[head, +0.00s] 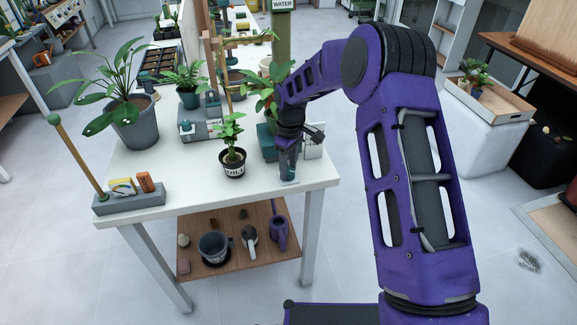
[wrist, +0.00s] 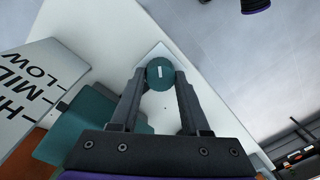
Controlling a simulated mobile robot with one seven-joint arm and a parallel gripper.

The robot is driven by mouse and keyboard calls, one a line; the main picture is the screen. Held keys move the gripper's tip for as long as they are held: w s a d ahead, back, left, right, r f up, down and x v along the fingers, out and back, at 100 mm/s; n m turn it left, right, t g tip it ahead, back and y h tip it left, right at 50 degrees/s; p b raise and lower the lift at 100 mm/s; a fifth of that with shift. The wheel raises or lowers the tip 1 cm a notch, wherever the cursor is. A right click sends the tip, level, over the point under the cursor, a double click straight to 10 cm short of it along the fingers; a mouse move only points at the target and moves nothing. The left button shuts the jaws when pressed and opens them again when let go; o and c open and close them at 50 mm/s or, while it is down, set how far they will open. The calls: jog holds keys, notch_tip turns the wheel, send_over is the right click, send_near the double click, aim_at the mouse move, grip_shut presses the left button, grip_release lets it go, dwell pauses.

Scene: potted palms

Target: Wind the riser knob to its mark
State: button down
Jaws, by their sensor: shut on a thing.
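A round teal knob (wrist: 160,70) with a short white line on its top sits on a pale square plate (wrist: 152,52) in the wrist view. I take it for the riser knob. My gripper (wrist: 161,82) points down at it and is shut on it, with one finger on each side. In the head view my gripper (head: 288,172) is at the table's front right corner and hides most of the knob. No mark on the plate can be made out.
A small plant in a dark labelled pot (head: 232,165) stands just left of my gripper on the white table (head: 190,180). Larger potted plants (head: 130,120) stand further left and behind. A grey holder (head: 128,202) is at the front left. Open floor lies right of the table.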

jog(key=n+p, duration=0.1)
jog(key=n, duration=0.4)
jog(key=shift+r+n, duration=0.1)
jog(key=shift+n, duration=0.2)
jog(key=n+p, duration=0.1)
jog(key=n, duration=0.4)
jog(key=shift+a+h, duration=0.1)
jog(key=shift+h, duration=0.2)
jog(key=n+p, duration=0.1)
jog(key=n, duration=0.4)
jog(key=shift+n, duration=0.4)
jog(key=shift+s+n+p, duration=0.1)
jog(key=shift+n+p, duration=0.55)
jog(key=shift+n, duration=1.55)
jog(key=shift+c, duration=1.9)
grip_release()
notch_tip(320, 180, up, 17)
jog(key=shift+a+r, duration=0.15)
jog(key=shift+a, duration=0.3)
